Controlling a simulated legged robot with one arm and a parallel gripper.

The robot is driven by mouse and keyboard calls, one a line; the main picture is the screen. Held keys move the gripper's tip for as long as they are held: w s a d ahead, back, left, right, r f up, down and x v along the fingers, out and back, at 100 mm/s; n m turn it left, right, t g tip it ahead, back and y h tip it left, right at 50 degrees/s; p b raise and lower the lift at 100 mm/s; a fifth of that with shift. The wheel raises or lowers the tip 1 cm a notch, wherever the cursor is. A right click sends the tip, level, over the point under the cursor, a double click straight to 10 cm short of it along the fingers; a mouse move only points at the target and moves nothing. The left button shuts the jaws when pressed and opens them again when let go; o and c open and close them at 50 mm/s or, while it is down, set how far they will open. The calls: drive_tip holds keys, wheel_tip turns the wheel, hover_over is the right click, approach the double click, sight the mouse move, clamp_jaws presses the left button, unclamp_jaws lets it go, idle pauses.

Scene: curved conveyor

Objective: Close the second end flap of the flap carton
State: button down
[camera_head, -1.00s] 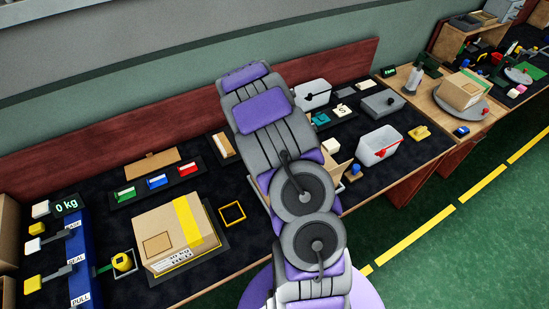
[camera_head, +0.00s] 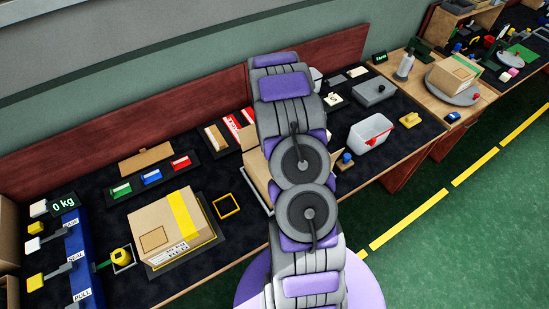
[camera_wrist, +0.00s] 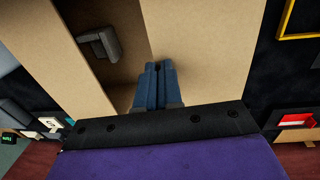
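The flap carton (camera_head: 257,172) is mostly hidden behind my arm in the head view; a tan cardboard part shows to the arm's left. In the wrist view, a broad cardboard panel (camera_wrist: 205,55) lies on the right and another cardboard panel (camera_wrist: 58,55) on the left. Between them is a dark opening with a grey object (camera_wrist: 100,44) in it. My gripper (camera_wrist: 157,68) has its blue fingers together, with their tips at the right panel's edge beside the opening. I see nothing held; whether the tips touch the panel is unclear.
A taped carton (camera_head: 165,225) stands to the left, near a yellow square frame (camera_head: 226,206). A white bin (camera_head: 370,132) and a yellow object (camera_head: 410,120) stand to the right.

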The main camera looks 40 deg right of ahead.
drive_tip(key=shift+s+f, duration=0.1)
drive_tip(key=shift+f, duration=0.05)
drive_tip(key=shift+a, duration=0.15)
